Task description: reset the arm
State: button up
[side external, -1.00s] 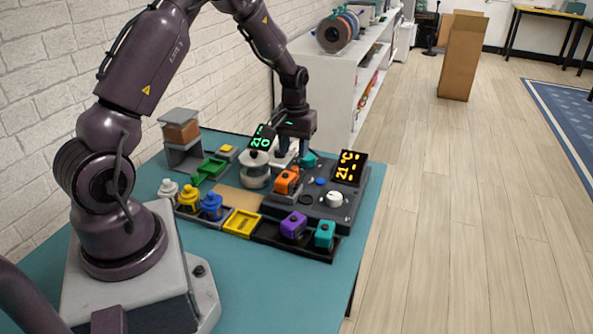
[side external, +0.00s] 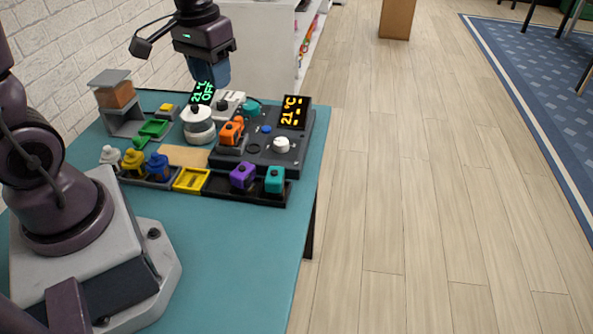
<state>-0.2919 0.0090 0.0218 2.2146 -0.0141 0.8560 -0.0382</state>
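My gripper (side external: 211,72) is in the air above the back of the teal table (side external: 235,240), over the devices there and apart from them. Its fingers point down and show as one dark blue block, so I cannot tell whether they are open or shut. Below it stand a small black display (side external: 203,95) with green "21 °C OFF" and a white device (side external: 228,103). I see nothing hanging from the fingers.
A dark control panel with a white knob (side external: 281,145) and a yellow-lit display (side external: 293,112) stands at the right. Near it are an orange block (side external: 231,132), a round white pot (side external: 198,127), and a front tray with purple (side external: 243,176) and teal (side external: 275,179) blocks. The table front is clear.

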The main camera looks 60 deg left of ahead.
jog(key=s+d+r+m+t, duration=0.4)
jog(key=s+d+r, duration=0.4)
jog(key=r, duration=0.1)
jog(key=shift+s+d+t, duration=0.3)
jog(key=shift+d+t, duration=0.1)
jog(key=shift+r, duration=0.1)
